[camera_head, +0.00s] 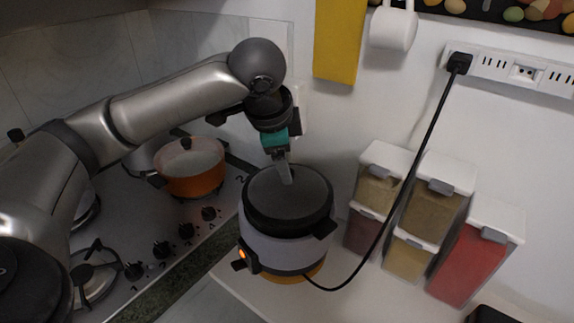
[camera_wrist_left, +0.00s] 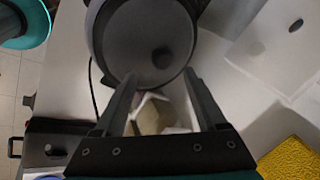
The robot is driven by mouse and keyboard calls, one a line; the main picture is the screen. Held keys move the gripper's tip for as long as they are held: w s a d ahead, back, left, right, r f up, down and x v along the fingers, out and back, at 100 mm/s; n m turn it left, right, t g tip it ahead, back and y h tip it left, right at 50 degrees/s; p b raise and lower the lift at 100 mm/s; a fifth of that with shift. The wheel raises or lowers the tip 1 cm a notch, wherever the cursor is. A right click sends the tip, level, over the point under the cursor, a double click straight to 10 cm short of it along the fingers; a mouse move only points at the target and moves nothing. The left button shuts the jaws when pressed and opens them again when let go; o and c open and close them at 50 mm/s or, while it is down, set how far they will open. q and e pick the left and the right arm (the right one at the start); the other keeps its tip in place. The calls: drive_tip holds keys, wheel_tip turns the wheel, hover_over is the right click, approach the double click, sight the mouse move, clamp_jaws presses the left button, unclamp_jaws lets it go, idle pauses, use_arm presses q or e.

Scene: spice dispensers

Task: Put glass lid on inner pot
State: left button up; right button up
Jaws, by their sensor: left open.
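The round dark glass lid (camera_head: 308,202) lies over the top of the electric cooker (camera_head: 272,250) and looks roughly level. In the left wrist view, the lid (camera_wrist_left: 132,38) has a small dark knob (camera_wrist_left: 162,58). The inner pot is hidden under the lid, so I cannot tell exactly how the lid seats on it. My left gripper (camera_head: 287,181) points down at the lid from above. In the left wrist view, the left gripper (camera_wrist_left: 160,76) has its fingers spread, with the knob in the gap just beyond the tips and nothing held. My right gripper is not in view.
An orange pot (camera_head: 192,178) stands on the stove (camera_head: 140,225) to the left. Several spice containers (camera_head: 408,215) stand stacked to the right against the wall. A black cord (camera_head: 412,175) runs from the cooker to the wall socket strip (camera_head: 510,68).

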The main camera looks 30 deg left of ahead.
use_arm(q)
drive_tip(key=p+v, duration=0.1)
drive_tip(key=v, duration=0.6)
idle(1.1)
